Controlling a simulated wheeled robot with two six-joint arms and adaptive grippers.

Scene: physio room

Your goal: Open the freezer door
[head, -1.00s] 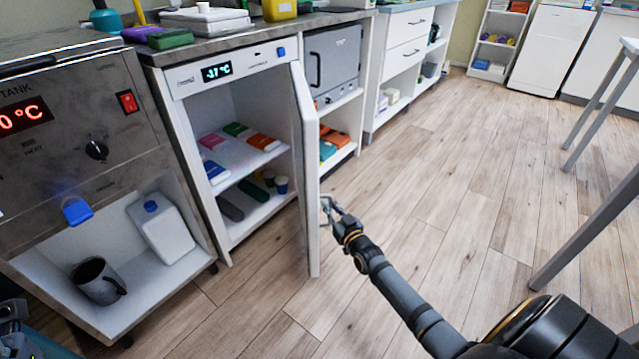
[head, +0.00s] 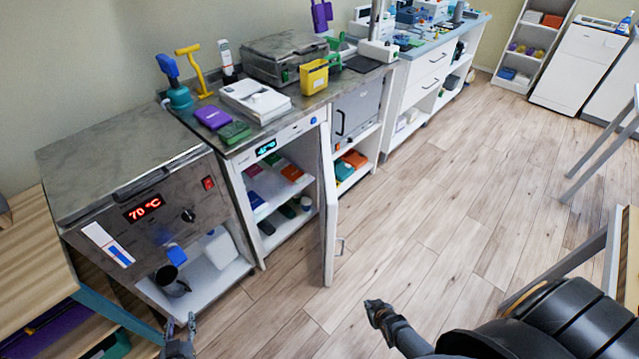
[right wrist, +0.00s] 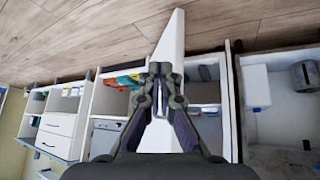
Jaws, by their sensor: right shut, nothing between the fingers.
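The freezer (head: 243,165) is the white under-counter cabinet with a lit display, and it stands open in the head view. Shelves with coloured packs show inside. My right gripper (head: 372,306) is shut and empty, in front and to the right of the door, apart from the handle. In the right wrist view its closed fingers (right wrist: 158,70) overlap the white door (right wrist: 178,30) behind. My left gripper (head: 180,324) is open and empty at the bottom left.
A steel heated tank (head: 90,190) stands left of the freezer, with a mug (head: 172,281) on the shelf below. A grey oven-like unit (head: 357,113) is right of the freezer. A dark padded seat or arm part is at lower right. The wooden floor (head: 440,210) is open.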

